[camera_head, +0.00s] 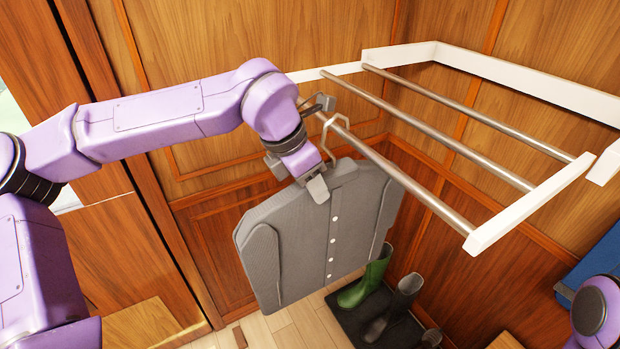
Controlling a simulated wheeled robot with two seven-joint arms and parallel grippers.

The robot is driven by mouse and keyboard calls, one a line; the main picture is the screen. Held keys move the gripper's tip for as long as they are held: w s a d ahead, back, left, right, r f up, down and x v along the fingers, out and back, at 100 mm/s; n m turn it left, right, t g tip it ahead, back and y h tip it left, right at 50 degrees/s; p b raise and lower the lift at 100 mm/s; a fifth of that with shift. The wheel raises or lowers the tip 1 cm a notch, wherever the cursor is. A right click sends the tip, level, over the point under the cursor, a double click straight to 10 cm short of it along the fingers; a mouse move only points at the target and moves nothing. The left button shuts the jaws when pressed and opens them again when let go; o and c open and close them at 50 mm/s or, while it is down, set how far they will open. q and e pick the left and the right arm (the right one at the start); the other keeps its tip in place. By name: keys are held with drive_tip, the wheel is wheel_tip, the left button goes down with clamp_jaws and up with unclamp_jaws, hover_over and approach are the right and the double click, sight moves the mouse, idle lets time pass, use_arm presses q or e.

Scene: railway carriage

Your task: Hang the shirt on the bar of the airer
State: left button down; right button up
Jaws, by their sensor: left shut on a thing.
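The grey shirt (312,235), with a row of white buttons, is upright, with a light metal hanger hook (333,137) rising from its collar. My left gripper (317,188) is shut on the shirt near its collar and partly covers it. The airer has a white frame (530,205) and several steel bars; the shirt is below and beside the left end of the nearest bar (410,184). The hook overlaps this bar in the view; I cannot tell whether it bears on it. My right gripper is out of view.
Wood-panelled walls (260,40) close in behind the airer. Green boots (368,280) and dark boots (396,305) stand on a black mat (350,318) below the shirt. A blue object (600,262) is at the right edge. The other bars (450,142) look empty.

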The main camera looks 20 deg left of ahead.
use_arm(q)
drive_tip(key=shift+f, duration=0.25)
drive_tip(key=c, duration=0.6)
unclamp_jaws()
drive_tip(key=shift+o, duration=0.2)
drive_tip(key=b+v, duration=0.2)
drive_tip(key=v, duration=0.8)
drive_tip(key=shift+r, duration=0.3)
